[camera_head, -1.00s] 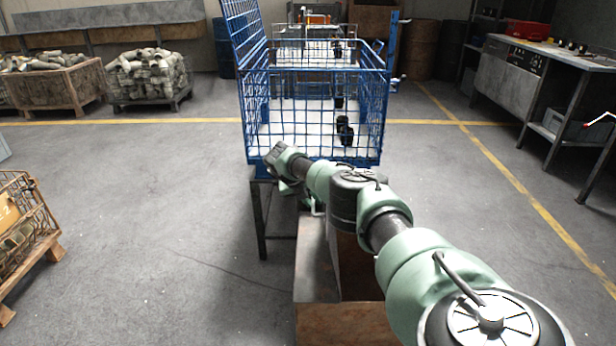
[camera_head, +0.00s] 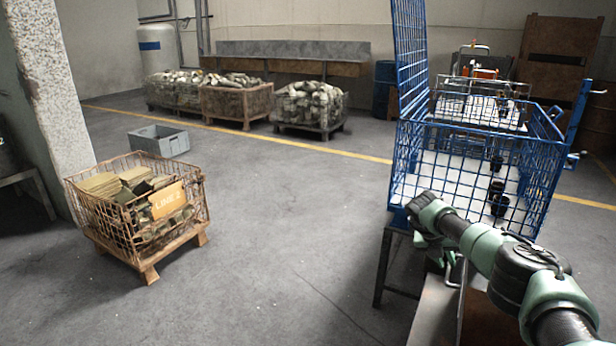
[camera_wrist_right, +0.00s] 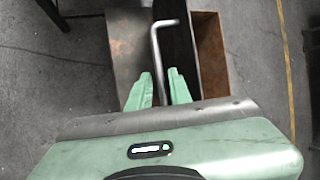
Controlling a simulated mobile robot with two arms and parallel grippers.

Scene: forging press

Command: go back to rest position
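My right arm (camera_head: 480,245) comes in from the lower right in the head view and reaches to the front edge of the blue wire cage (camera_head: 478,208). A rusty box (camera_wrist_right: 210,55) lies below. My left gripper is in neither view.
A wire crate (camera_head: 140,240) on wooden feet stands at the left, with a grey bin (camera_head: 158,140) behind it. A pillar (camera_head: 50,85) is at the far left. Several filled crates stand along the back wall. The floor (camera_head: 280,230) between the crate and the cage is clear.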

